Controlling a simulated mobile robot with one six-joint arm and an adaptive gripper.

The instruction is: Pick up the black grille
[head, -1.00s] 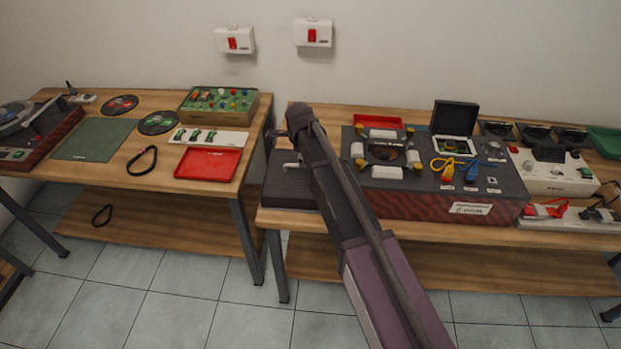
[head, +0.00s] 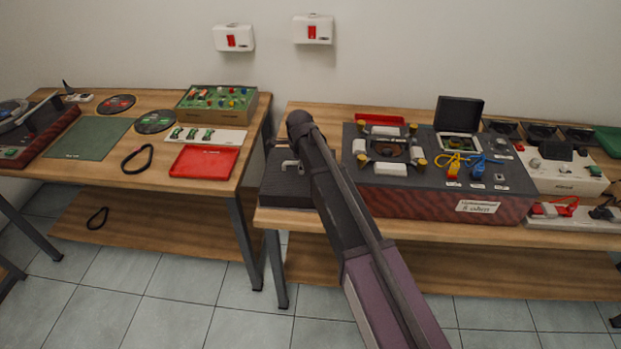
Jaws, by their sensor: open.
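A dark, box-like piece with a flat black face, which looks like the black grille (head: 284,187), sits at the left end of the right table. It is beside the large dark-topped unit, and my arm covers its right side. My arm reaches up from the bottom of the head view and bends at its top. A small grey part that looks like a finger of my gripper (head: 291,164) shows left of the arm, over or in front of the dark piece. The rest of the gripper is hidden behind the arm. Nothing is seen held, and contact cannot be told.
The large unit (head: 450,203) with yellow and blue clips fills the middle of the right table (head: 400,232). A red tray (head: 379,119) lies behind it. The left table holds another red tray (head: 204,162) and a circuit box (head: 217,103). A gap separates the tables.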

